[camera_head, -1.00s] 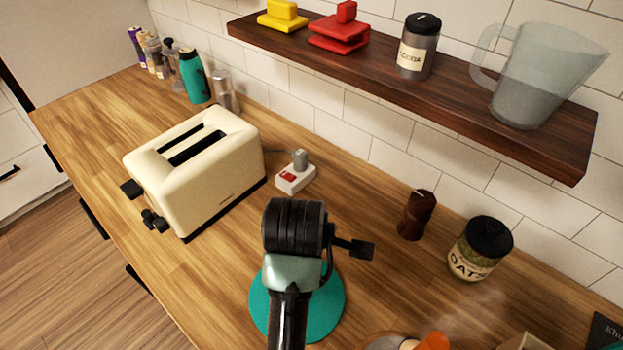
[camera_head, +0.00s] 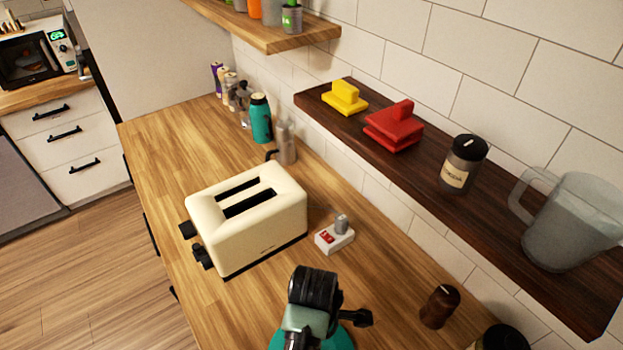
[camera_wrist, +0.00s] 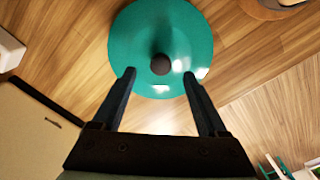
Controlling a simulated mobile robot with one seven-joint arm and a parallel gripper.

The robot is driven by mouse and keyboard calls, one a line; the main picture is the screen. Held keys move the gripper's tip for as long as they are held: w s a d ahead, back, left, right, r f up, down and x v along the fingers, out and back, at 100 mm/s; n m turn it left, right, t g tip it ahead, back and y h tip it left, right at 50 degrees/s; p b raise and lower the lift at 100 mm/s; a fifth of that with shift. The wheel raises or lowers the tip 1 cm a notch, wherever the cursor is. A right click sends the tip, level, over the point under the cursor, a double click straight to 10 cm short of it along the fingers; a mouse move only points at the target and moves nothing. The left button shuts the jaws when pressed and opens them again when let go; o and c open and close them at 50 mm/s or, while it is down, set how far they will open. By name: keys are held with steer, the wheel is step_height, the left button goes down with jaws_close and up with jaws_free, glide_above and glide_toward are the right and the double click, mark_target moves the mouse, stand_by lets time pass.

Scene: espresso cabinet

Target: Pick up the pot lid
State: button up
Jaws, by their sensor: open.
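The pot lid is a glossy teal disc (camera_wrist: 140,35) with a dark round knob (camera_wrist: 160,64), lying flat on the wooden counter in the wrist view. In the head view only part of the teal lid (camera_head: 340,340) shows at the bottom edge, mostly hidden by my arm. My gripper (camera_wrist: 159,74) is open and empty, with one finger on each side of the knob in the wrist view. I cannot tell how high the fingertips are above the lid. In the head view my wrist hides the fingers.
A cream toaster (camera_head: 250,225) stands left of my arm, with a white socket box (camera_head: 334,238) beside it. A brown mill (camera_head: 438,306) and a dark-lidded jar (camera_head: 500,338) stand to the right. A dark shelf (camera_head: 480,215) holding a jug (camera_head: 575,225) overhangs the counter's back.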

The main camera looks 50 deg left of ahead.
steer(key=shift+s+f+p, duration=0.15)
steer(key=shift+f+p, duration=0.65)
steer(key=shift+f, duration=2.35)
jaws_close()
